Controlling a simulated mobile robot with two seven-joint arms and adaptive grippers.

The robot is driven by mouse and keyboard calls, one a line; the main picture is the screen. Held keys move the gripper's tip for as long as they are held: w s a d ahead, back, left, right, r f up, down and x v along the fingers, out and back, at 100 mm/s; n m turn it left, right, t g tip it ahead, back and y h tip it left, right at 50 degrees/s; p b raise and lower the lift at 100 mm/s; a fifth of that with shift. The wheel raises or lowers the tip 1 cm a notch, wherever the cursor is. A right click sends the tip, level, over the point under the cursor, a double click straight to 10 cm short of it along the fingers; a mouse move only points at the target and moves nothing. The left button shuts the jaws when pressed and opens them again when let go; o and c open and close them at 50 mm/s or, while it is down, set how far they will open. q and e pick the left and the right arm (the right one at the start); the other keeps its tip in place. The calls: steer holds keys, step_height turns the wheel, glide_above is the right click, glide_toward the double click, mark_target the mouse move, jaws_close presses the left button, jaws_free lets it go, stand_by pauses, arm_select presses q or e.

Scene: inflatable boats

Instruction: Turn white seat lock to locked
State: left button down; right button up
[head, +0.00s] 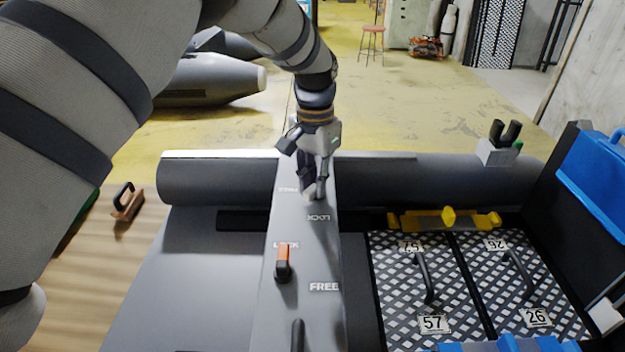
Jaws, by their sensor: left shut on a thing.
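The grey seat plank (300,320) runs away from me across the boat. At its far end a pale knob (308,193), likely the white seat lock, shows partly between the fingers of my left gripper (313,190). The gripper points down and is shut on it; the fingers hide most of it, so its exact angle cannot be told. My right gripper is not in view.
Nearer on the plank is a black lever with an orange end (283,262), beside LOCK and FREE labels. Right of the plank are mesh panels with handles (425,275) and a yellow latch bar (445,219). A grey tube (215,180) crosses behind. A blue case (597,165) is at right.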

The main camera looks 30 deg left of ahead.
arm_select(q)
steer(key=n, duration=0.4)
steer(key=shift+d, duration=0.2)
steer(key=shift+d+n, duration=0.2)
steer(key=shift+n, duration=1.8)
steer(key=c, duration=1.6)
jaws_free()
steer(key=shift+o, duration=0.2)
step_height(320, 180, up, 12)
